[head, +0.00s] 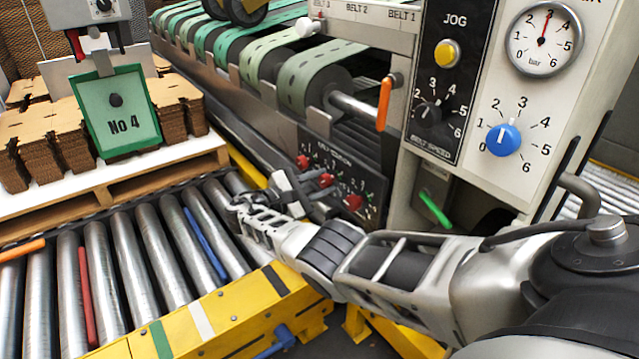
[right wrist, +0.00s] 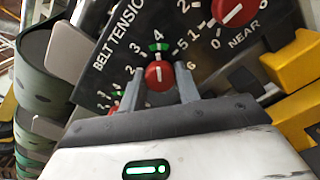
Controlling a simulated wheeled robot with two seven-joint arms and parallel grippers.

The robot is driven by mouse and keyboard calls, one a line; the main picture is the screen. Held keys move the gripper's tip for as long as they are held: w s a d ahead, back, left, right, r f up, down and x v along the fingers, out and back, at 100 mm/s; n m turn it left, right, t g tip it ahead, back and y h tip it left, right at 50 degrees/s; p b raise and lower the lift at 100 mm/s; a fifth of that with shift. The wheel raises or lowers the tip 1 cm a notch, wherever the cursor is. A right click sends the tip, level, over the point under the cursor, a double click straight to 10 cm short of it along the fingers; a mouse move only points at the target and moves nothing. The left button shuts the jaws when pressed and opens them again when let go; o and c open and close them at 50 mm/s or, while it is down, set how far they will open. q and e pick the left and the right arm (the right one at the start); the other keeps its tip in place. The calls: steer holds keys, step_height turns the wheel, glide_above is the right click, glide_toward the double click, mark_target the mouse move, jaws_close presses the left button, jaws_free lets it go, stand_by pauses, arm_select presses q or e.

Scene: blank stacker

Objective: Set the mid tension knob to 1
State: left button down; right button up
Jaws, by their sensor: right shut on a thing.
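The belt tension panel (head: 338,168) is dark, with three red knobs in a slanting row, low on the machine. My right gripper (head: 311,184) reaches it from the front and is shut on the middle knob (head: 327,180). In the right wrist view the fingers (right wrist: 160,88) stand on both sides of that red knob (right wrist: 159,72). Its white pointer line seems to point up toward 4, at a green band on the scale. The NEAR knob (right wrist: 232,12) is at upper right. Another red knob is partly hidden at left. My left gripper is not in view.
A yellow-framed roller conveyor (head: 215,325) runs below my right arm. Cardboard blanks (head: 55,148) lie on a pallet at left. A belt speed dial (head: 428,112), a blue knob (head: 503,140) and a green lever (head: 434,208) are right of the panel. Yellow parts (right wrist: 292,62) stand close to the gripper's right.

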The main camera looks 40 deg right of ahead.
steer(key=n, duration=0.3)
steer(key=shift+r+p, duration=0.1)
steer(key=shift+p, duration=0.2)
steer(key=n, duration=0.7)
steer(key=shift+n, duration=0.3)
steer(key=n, duration=0.3)
steer(key=shift+n, duration=0.3)
steer(key=n, duration=0.6)
steer(key=shift+w, duration=0.1)
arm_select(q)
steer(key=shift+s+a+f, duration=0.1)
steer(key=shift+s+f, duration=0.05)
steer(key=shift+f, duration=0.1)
arm_select(e)
steer(key=n, duration=0.6)
